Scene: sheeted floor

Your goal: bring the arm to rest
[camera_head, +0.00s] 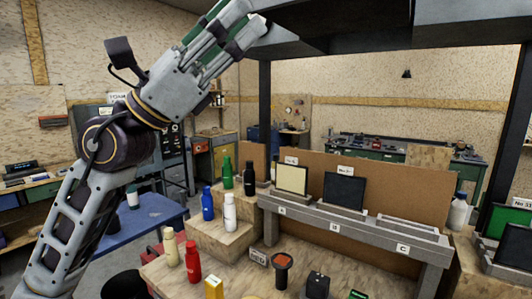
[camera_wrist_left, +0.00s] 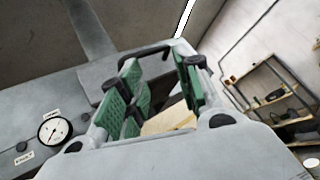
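My left arm (camera_head: 160,95) is raised and bent, reaching up from the lower left in the head view. My left gripper (camera_head: 232,28) points up and to the right at the top edge, near a dark overhead structure. In the left wrist view the gripper (camera_wrist_left: 160,78) shows green finger pads standing apart, with nothing held between them. I cannot tell whether the fingers touch the overhead structure. My right arm and right gripper are not in view.
Below stands a wooden bench (camera_head: 165,272) with several bottles, including a red bottle (camera_head: 193,260) and a white bottle (camera_head: 230,212). A grey rack (camera_head: 350,228) holds panels. A blue table (camera_head: 150,215) is behind the arm. A dial gauge (camera_wrist_left: 54,129) shows in the left wrist view.

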